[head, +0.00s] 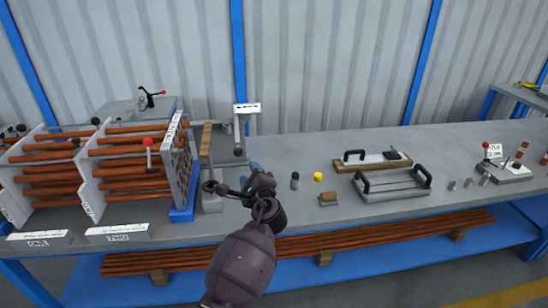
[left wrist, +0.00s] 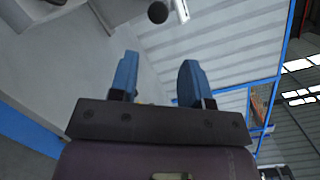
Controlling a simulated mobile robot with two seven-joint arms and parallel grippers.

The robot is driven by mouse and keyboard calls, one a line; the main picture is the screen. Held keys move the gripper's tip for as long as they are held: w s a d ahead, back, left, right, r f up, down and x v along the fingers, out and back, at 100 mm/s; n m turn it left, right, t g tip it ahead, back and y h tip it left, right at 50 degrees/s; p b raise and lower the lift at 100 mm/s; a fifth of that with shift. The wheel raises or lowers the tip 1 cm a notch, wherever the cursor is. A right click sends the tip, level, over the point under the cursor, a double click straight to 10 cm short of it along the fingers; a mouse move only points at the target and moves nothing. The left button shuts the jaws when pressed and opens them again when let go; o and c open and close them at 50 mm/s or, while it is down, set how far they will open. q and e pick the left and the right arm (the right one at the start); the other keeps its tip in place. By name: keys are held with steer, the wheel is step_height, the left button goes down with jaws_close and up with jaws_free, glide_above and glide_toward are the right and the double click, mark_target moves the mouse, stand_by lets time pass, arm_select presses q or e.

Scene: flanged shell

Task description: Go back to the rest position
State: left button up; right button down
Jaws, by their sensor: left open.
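My left gripper (head: 252,172) is over the workbench (head: 310,150) in the head view, beside a grey fixture with an upright post. Its arm comes up from the bottom of the picture and hides part of the bench front. In the left wrist view its two blue fingers (left wrist: 155,80) stand apart with nothing between them. My right gripper is in neither view.
Racks of copper-coloured tubes (head: 130,160) fill the bench's left. A grey fixture (head: 212,200) stands close by the gripper. A yellow knob (head: 318,177), a wooden block (head: 328,199) and a handled tray (head: 392,184) lie to the right. More tubes (head: 400,232) lie below.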

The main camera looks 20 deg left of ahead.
arm_select(q)
steer(key=s+d+f+n+t+h, duration=0.2)
steer(key=s+d+f+n+h, duration=0.35)
steer(key=n+h, duration=0.5)
steer(key=s+f+n+g, duration=0.1)
steer(key=s+f, duration=0.3)
steer(key=s, duration=0.4)
steer(key=s+a+f+n+g+h, duration=0.1)
steer(key=s+f+n, duration=0.1)
steer(key=s+f, duration=0.3)
steer(key=s+a+f+n+g, duration=0.1)
steer(key=s+f, duration=0.4)
steer(key=s, duration=0.8)
steer(key=shift+s+f+n+g, duration=0.2)
steer(key=shift+n+g, duration=0.1)
steer(key=shift+n, duration=0.15)
